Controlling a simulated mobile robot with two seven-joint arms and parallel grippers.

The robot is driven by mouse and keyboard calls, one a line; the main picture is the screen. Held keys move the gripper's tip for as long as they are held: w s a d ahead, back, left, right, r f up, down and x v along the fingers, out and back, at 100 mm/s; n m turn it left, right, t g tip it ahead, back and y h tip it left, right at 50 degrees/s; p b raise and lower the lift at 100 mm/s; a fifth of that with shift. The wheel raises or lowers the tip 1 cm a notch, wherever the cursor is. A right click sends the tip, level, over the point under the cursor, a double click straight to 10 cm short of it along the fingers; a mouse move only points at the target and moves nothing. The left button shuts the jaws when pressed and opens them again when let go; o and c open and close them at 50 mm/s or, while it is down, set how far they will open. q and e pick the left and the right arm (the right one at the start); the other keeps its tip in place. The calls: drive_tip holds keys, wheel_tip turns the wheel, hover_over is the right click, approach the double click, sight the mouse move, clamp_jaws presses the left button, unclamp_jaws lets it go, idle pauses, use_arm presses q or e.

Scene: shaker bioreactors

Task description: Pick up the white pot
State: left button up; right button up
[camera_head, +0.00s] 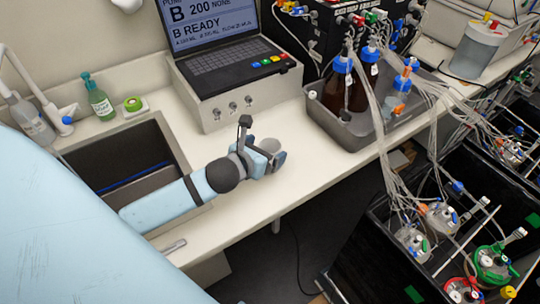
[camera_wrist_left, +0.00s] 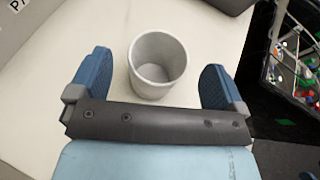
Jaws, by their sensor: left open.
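The white pot (camera_wrist_left: 158,66) is an empty, pale grey-white open-topped cup standing upright on the bench in the left wrist view. It sits between the two blue fingers of my left gripper (camera_wrist_left: 160,82), with a gap on each side. In the head view the pot (camera_head: 270,145) is partly hidden by my left gripper (camera_head: 266,158), which is at the bench near its front edge. The left gripper is open and holds nothing. My right gripper is not in view.
A sink (camera_head: 120,165) lies left of my left arm. A pump box with a keypad (camera_head: 235,75) stands behind the pot. A grey tray (camera_head: 340,125) with brown bottles stands to the right. The white bench (camera_head: 300,175) is clear around the pot.

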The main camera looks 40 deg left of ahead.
sight(276, 142)
use_arm(q)
drive_tip(key=shift+x, duration=1.6)
drive_tip(key=shift+r, duration=0.1)
drive_tip(key=c, duration=1)
drive_tip(key=shift+c, duration=0.2)
